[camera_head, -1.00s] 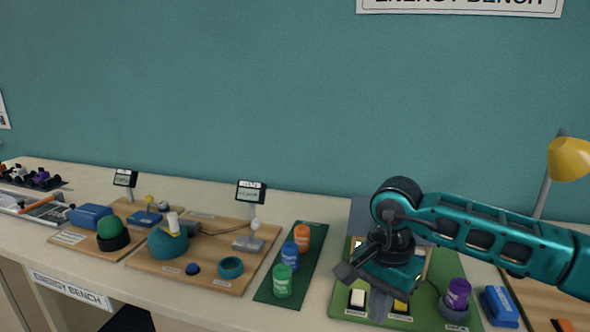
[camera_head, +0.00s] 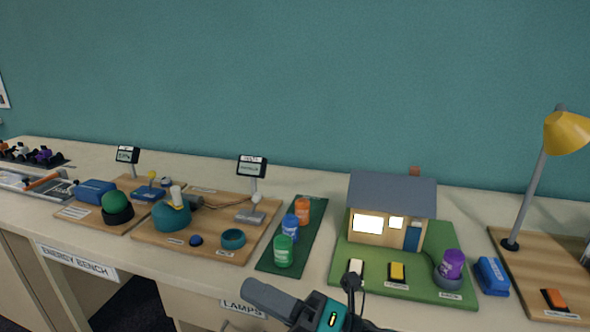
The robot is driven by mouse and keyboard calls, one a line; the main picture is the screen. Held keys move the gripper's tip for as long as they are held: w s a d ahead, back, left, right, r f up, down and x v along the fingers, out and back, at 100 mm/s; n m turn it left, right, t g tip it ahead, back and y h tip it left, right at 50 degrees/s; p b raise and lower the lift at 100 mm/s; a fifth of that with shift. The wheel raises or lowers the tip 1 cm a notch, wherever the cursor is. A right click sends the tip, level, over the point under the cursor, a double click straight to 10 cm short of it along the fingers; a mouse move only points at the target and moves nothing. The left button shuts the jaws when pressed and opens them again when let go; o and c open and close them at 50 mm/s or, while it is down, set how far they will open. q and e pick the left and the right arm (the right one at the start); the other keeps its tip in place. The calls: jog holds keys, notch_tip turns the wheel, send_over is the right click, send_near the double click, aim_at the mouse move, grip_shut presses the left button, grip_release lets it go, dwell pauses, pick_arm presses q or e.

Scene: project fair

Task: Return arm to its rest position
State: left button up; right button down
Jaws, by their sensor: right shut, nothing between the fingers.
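My right gripper (camera_head: 262,293) is at the bottom centre of the head view, its dark fingers pointing left, shut and empty. Part of its teal housing (camera_head: 328,316) shows behind the fingers, and the rest of the arm is mostly cut off by the lower frame edge. The gripper appears in front of the bench's front edge and apart from the exhibits. My left gripper is not in view.
A model house (camera_head: 392,212) with bright windows stands on a green board (camera_head: 365,262) with a white and a yellow switch and a purple can (camera_head: 452,264). Several cans stand on a dark green mat (camera_head: 315,232). A yellow lamp (camera_head: 566,132) stands at right.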

jog(key=w+d+f+m+t+h, duration=0.2)
jog(key=d+f+m+t+h, duration=1)
jog(key=m, duration=1.2)
jog(key=s+d+f+m+g+h, duration=0.3)
jog(key=s+d+f+m, duration=0.2)
jog(key=f, duration=0.3)
jog(key=s+d+f+m+g+h, duration=0.4)
jog(key=s+d+f+m, duration=0.1)
jog(key=f, duration=0.3)
jog(key=shift+s+d+f+g, duration=0.15)
jog(key=shift+s+f+g, duration=0.15)
jog(key=shift+s, duration=0.45)
